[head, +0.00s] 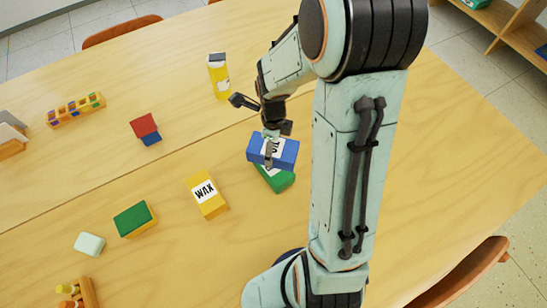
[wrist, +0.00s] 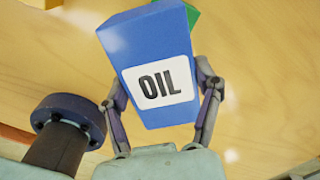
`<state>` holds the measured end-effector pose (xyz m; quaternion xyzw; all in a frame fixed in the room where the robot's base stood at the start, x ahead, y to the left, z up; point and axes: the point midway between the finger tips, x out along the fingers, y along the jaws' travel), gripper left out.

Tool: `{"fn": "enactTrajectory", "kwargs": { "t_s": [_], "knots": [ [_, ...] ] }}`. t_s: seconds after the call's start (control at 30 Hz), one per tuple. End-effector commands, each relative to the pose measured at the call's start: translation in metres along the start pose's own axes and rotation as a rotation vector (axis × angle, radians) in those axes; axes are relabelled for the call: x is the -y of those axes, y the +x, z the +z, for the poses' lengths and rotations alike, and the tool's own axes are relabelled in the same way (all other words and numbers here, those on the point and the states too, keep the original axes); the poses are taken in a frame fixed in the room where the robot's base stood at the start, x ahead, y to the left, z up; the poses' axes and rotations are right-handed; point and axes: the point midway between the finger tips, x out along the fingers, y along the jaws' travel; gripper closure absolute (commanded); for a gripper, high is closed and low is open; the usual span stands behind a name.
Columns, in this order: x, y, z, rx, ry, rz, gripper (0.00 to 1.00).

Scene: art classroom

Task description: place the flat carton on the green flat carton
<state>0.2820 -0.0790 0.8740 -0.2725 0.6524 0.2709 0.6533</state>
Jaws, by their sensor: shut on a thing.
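The blue flat carton (head: 287,151), with a white OIL label, is held in my gripper (head: 268,154). In the wrist view the blue carton (wrist: 145,40) sits between the two fingers of my gripper (wrist: 160,85), one on each side. The green flat carton (head: 281,182), with a white label, shows just below the blue one and is partly hidden by it. A green corner (wrist: 193,15) also shows behind the blue carton in the wrist view. I cannot tell whether the two cartons touch.
A yellow WAX carton (head: 207,195) stands to the left. A green and yellow block (head: 134,219), a pale block (head: 89,244), stacked red and blue blocks (head: 146,128) and a yellow bottle (head: 219,77) are farther off. Bare table (head: 180,265) lies in front.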

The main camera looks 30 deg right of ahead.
Motion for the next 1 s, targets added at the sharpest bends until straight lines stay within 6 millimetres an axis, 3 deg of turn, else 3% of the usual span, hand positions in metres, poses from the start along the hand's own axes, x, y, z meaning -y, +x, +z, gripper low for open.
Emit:
{"fn": "enactTrajectory", "kwargs": {
  "t_s": [0.3, 0.7, 0.73, 0.8, 1.0],
  "knots": [
    [0.000, 0.043, 0.000, 0.000, 0.002, 0.002, 0.76],
    [0.001, 0.049, -0.001, 0.000, 0.003, -0.001, 0.76],
    [0.001, 0.050, -0.001, 0.000, 0.003, -0.001, 0.32],
    [0.001, 0.049, -0.001, 0.000, 0.003, -0.002, 0.10],
    [0.001, 0.049, -0.001, 0.000, 0.003, -0.001, 0.09]
  ]
}}
